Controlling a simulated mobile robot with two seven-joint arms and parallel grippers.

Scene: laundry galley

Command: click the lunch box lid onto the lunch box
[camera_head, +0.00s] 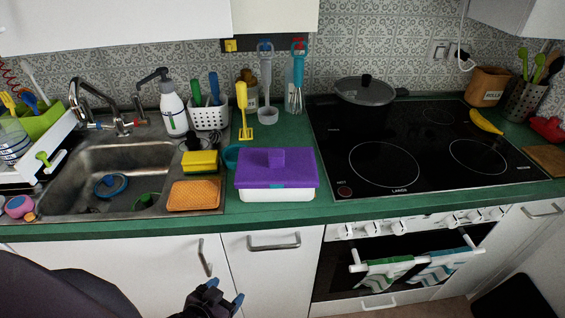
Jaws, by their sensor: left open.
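The lunch box (275,195) is white and stands on the green counter near its front edge, between the sink and the hob. The purple lunch box lid (254,174), with a raised block in its middle, lies on top of the box and covers it. From here I cannot tell whether it is clicked down. My left gripper (225,296) is at the bottom of the view, low in front of the white cabinet doors. It is open and empty, well below and apart from the box. My right gripper is not in view.
A yellow sponge (200,162) and an orange mat (194,195) lie left of the box. A teal cup (231,156) stands close behind its left corner. The black hob (420,155) with a pot (364,92) is to the right. The counter's front edge is close.

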